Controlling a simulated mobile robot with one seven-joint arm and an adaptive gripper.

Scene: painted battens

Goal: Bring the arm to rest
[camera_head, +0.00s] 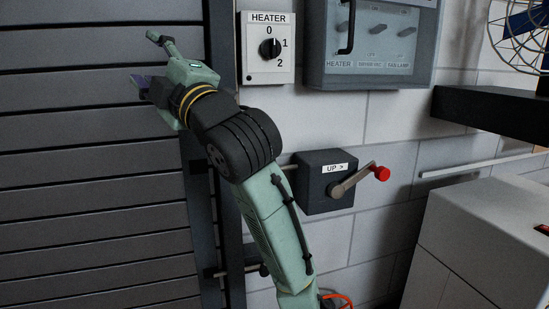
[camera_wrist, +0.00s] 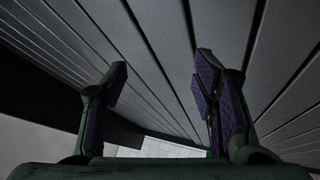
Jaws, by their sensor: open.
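My gripper (camera_head: 146,62) is raised in front of the dark slatted shutter at the upper left of the head view. In the wrist view my gripper (camera_wrist: 162,95) shows its two fingers well apart, with purple pads and nothing between them. The grey slats of the shutter (camera_wrist: 160,40) fill most of the view beyond the fingers. My arm rises from the lower middle of the head view and bends left at the black joint. Whether a finger touches the shutter, I cannot tell.
Right of my arm are a heater dial (camera_head: 268,48), a grey switch panel (camera_head: 370,45) and an "UP" crank box (camera_head: 326,182) with a red-knobbed handle (camera_head: 380,173). A black shelf (camera_head: 490,113) with a fan (camera_head: 522,35) and a pale cabinet (camera_head: 485,240) stand at the right.

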